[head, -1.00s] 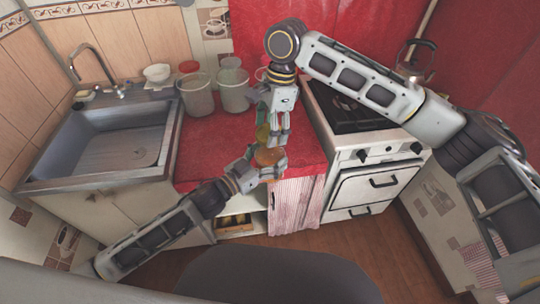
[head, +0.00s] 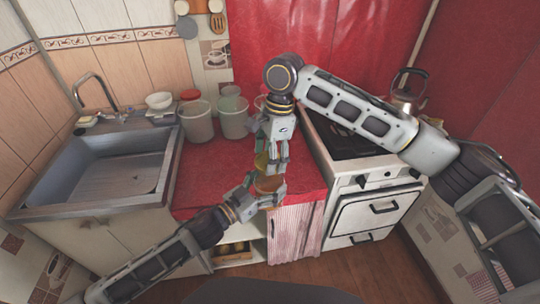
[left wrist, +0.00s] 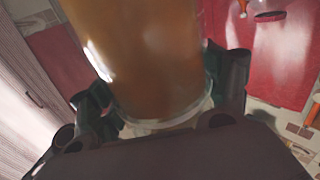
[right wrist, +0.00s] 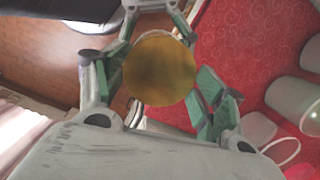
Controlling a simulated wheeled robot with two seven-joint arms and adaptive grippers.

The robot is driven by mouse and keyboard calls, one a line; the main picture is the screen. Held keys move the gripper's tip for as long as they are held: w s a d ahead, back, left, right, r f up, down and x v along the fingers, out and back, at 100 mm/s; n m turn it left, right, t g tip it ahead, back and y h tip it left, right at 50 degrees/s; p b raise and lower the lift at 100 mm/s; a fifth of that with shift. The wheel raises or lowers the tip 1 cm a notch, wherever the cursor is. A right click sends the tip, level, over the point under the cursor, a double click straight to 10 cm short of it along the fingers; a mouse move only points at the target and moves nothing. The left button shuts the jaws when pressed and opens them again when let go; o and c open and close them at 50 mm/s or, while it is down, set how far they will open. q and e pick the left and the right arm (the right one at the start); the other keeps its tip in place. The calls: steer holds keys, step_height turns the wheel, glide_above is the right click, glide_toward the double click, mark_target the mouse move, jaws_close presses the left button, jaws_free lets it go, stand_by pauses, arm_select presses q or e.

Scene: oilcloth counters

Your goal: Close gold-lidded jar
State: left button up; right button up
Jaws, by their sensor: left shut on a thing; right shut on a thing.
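The jar (head: 268,184) is an amber-brown cylinder, held over the front edge of the red counter in the head view. My left gripper (head: 270,197) is shut on it from the left. In the left wrist view the jar (left wrist: 150,60) fills the space between the fingers and its clear glass rim shows. The gold lid (head: 262,161) is above the jar, between the fingers of my right gripper (head: 272,158), which reaches down from above. In the right wrist view the lid (right wrist: 160,72) is a round gold disc among the green-padded fingers. I cannot tell whether lid and jar touch.
Several pale containers, including a bucket (head: 196,122), stand on the red counter (head: 205,175) behind. A sink (head: 110,170) is at left. A white stove (head: 375,205) is close at right, with a kettle (head: 408,90) at its back.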

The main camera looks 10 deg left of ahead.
mark_target(269, 186)
steer(key=shift+f, duration=0.15)
steer(key=shift+f, duration=0.7)
steer(key=shift+f, duration=0.55)
stand_by(0.7)
steer(key=shift+m, duration=0.3)
steer(key=m+t, duration=0.1)
steer(key=m, duration=0.5)
steer(key=shift+s, duration=0.1)
stand_by(0.3)
steer(key=o, duration=0.7)
